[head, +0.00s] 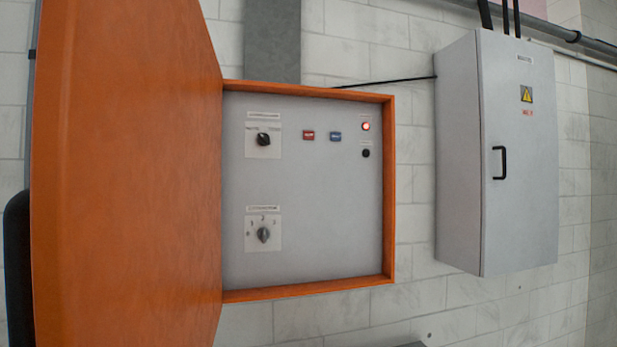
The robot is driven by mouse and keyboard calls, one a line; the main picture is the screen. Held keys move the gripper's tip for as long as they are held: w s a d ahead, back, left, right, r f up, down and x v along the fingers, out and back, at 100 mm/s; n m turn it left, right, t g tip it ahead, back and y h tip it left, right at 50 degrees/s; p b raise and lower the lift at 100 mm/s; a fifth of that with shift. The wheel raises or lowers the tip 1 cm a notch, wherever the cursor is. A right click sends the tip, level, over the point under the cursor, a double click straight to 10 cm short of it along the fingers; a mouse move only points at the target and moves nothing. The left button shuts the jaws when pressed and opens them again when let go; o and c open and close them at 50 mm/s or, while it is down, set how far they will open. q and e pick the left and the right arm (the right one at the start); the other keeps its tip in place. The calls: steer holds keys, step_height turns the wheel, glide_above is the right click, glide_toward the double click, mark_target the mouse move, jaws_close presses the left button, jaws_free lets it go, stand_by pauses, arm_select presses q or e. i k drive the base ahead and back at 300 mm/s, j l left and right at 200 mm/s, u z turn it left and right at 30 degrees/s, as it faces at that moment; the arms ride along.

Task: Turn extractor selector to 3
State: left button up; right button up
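The extractor selector (263,234) appears to be the grey rotary knob on a small white plate, low on the left of the grey panel (325,215). Several position marks stand around it, and its label above is too small to read surely. The knob's pointer looks roughly upright; which mark it points at I cannot tell. A second, black rotary knob (263,139) sits on a plate above it. Neither of my grippers shows in the head view, and nothing touches the selector.
The orange box door (125,170) stands open on the left. An orange frame (389,200) rims the panel. The panel has a red button (308,135), a blue button (335,136), a lit red lamp (366,127) and a black button (366,153). A grey cabinet (510,180) hangs at right.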

mark_target(264, 233)
steer(key=i+l, duration=0.2)
steer(key=l, duration=0.15)
steer(key=i+l+u, duration=0.15)
steer(key=l, duration=0.15)
steer(key=i+l, duration=0.2)
steer(key=l, duration=0.15)
